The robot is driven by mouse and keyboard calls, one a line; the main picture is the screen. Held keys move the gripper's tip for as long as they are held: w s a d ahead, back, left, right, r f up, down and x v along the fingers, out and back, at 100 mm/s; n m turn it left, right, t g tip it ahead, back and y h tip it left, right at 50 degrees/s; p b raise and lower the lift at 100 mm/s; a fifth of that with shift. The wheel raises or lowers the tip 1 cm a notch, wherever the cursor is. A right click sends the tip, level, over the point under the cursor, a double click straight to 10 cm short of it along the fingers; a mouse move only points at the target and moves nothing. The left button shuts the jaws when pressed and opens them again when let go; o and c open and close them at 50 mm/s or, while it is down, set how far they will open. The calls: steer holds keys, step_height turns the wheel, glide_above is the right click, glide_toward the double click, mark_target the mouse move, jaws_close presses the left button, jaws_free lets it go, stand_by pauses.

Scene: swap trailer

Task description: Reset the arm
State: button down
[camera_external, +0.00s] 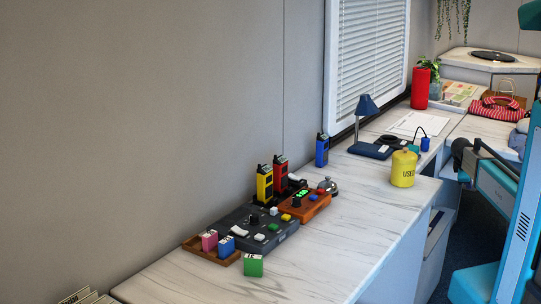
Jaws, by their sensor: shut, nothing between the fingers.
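My teal and grey arm stands at the right edge, partly cut off by the picture's border. Its dark end, my gripper (461,154), is near the right side of the counter (330,225). It is small here and its fingers are hard to make out. It is shut with nothing in it, and apart from the yellow canister (403,168) to its left.
On the counter are a dark control panel (245,240), an orange button box (305,204), yellow, red and blue handheld devices, a wooden tray of blocks, and a green block (253,265). A blue lamp (367,107) stands farther back. Bare counter lies in front.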

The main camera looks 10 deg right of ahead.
steer(key=s+a+f+m+g+y+p, duration=0.25)
steer(key=s+a+f, duration=0.35)
steer(key=s+f, duration=0.35)
steer(key=s+a+f+m+g+y+p, duration=0.1)
steer(key=s+a+f+m+g+p, duration=0.25)
steer(key=s+a+f, duration=0.45)
steer(key=s+a+f+m+g+y+p, duration=0.1)
steer(key=s+a+f+p, duration=0.1)
steer(key=s, duration=0.7)
steer(key=s+a+f+m+g+y+p, duration=0.1)
steer(key=s+a+m+g+p, duration=0.1)
steer(key=s, duration=0.8)
steer(key=s+a+f+m+g+y+p, duration=0.1)
steer(key=s+a+f+m+p, duration=0.1)
steer(key=s, duration=0.8)
steer(key=a+p, duration=0.1)
steer(key=a, duration=0.1)
steer(key=shift+s+a+f+g+p, duration=0.25)
steer(key=shift+a+f+g+p, duration=0.05)
steer(key=shift+a, duration=0.05)
